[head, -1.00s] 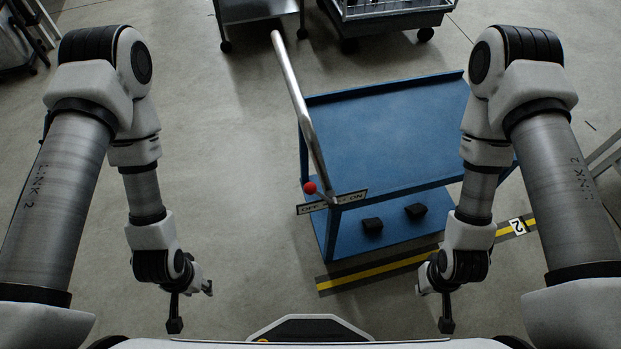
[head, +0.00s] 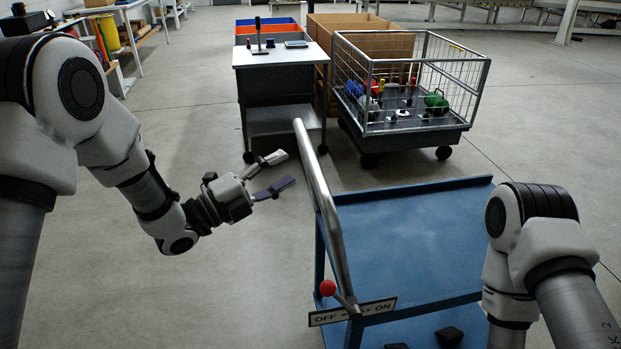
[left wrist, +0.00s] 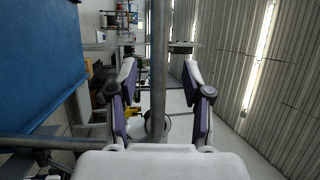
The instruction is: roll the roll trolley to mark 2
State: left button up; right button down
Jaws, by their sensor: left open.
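The roll trolley, blue with flat decks (head: 420,232), stands in front of me at the right in the head view. Its metal push handle bar (head: 322,205) runs along its left side. A lever with a red knob (head: 327,288) sits by an OFF/ON plate (head: 352,312) at its near left corner. My left gripper (head: 285,169) is open and empty, left of the bar and pointing towards it. In the left wrist view the bar (left wrist: 158,60) shows between the open fingers (left wrist: 160,75). My right gripper and mark 2 are out of view.
A grey table trolley (head: 280,58) and a wire cage cart (head: 400,135) with coloured items stand beyond the roll trolley. Brown boxes (head: 345,22) stand behind them. A bench (head: 120,45) is at the far left. The floor (head: 190,110) on the left is clear.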

aim_at(311, 155)
pick_arm(q)
jog(key=x, duration=0.7)
jog(key=shift+w+d+p, duration=0.15)
jog(key=shift+p, duration=0.15)
jog(key=shift+f, duration=0.1)
grip_shut()
